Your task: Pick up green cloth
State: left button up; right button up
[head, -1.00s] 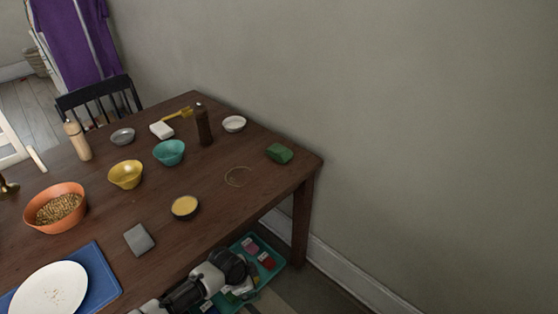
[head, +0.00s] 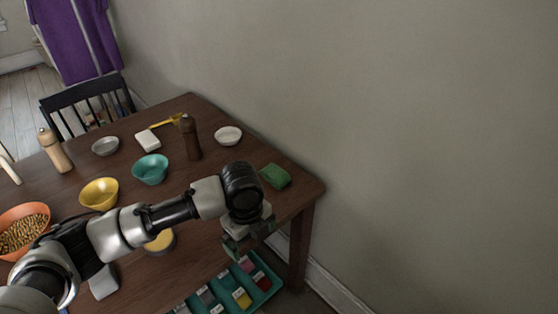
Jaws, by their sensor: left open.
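The green cloth (head: 274,176) is a small folded block lying near the right end of the dark wooden table. My left gripper (head: 248,242) is open and empty, pointing down at the table's front edge, in front of and a little left of the cloth, apart from it. My left arm reaches across the table from the lower left and hides part of its front. My right gripper is not in view.
A white bowl (head: 228,135), brown pepper mill (head: 191,138) and teal bowl (head: 150,169) stand left of the cloth. A teal tray (head: 274,287) lies below the table; the wall is behind.

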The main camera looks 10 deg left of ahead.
aim_at(278, 178)
jog(key=i, duration=1.05)
